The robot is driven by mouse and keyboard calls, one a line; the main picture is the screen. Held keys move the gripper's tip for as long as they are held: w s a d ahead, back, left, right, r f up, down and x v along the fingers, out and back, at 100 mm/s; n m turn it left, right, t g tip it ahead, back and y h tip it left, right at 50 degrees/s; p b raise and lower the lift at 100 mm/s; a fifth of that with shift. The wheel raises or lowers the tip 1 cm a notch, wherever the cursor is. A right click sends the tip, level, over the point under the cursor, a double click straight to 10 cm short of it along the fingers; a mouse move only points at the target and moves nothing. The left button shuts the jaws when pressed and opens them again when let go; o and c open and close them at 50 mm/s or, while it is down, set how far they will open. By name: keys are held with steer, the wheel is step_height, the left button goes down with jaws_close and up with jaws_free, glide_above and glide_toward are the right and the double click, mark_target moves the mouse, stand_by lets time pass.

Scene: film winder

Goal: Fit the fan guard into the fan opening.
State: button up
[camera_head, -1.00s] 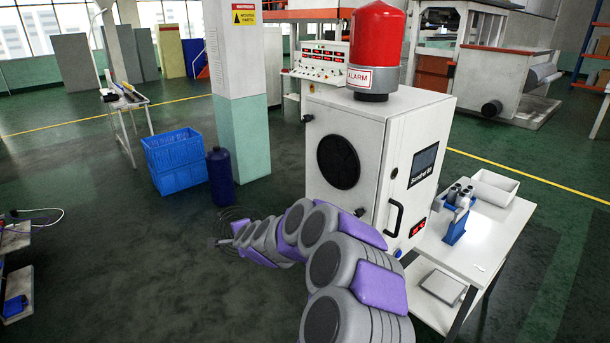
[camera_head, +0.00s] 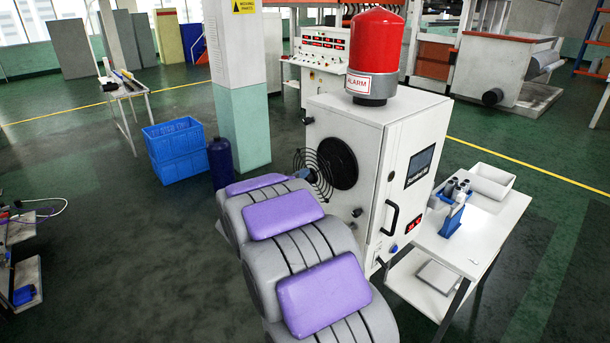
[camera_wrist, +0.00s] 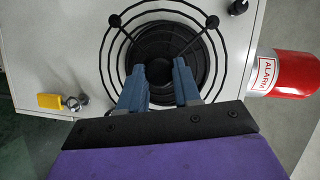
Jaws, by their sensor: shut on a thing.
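The fan guard (camera_head: 318,189), a black wire guard of concentric rings, stands roughly upright just left of the cabinet's round dark fan opening (camera_head: 339,163) in the head view. There it seems a little apart from the cabinet face. In the wrist view the guard's rings (camera_wrist: 107,58) and two round-ended struts show in front of the fan opening (camera_wrist: 165,38), roughly centred on it. My gripper's blue fingers (camera_wrist: 160,68) are shut on the guard near its middle; the grip point itself is partly hidden. In the head view my arm hides much of the gripper.
The white cabinet (camera_head: 366,205) carries a red alarm light (camera_head: 376,50) on top and a door handle on its right side. A white table (camera_head: 483,225) stands right of it. A pillar (camera_head: 238,110), blue crates (camera_head: 177,150) and a dark blue bottle (camera_head: 222,163) stand to the left.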

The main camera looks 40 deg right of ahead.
mark_target(317, 177)
steer(key=shift+s+d+r, duration=0.2)
steer(key=shift+s+d, duration=0.05)
steer(key=shift+s, duration=0.05)
steer(key=shift+w+a+f, duration=0.1)
steer(key=d+b, duration=0.1)
steer(key=d, duration=0.1)
steer(key=shift+w+d+f, duration=0.1)
steer(key=shift+w+d, duration=0.05)
steer(key=shift+d, duration=0.2)
steer(key=shift+w+d+b, duration=0.15)
steer(key=shift+d+b, duration=0.25)
steer(key=shift+d, duration=1.05)
steer(key=shift+r, duration=0.2)
steer(key=shift+d, duration=0.25)
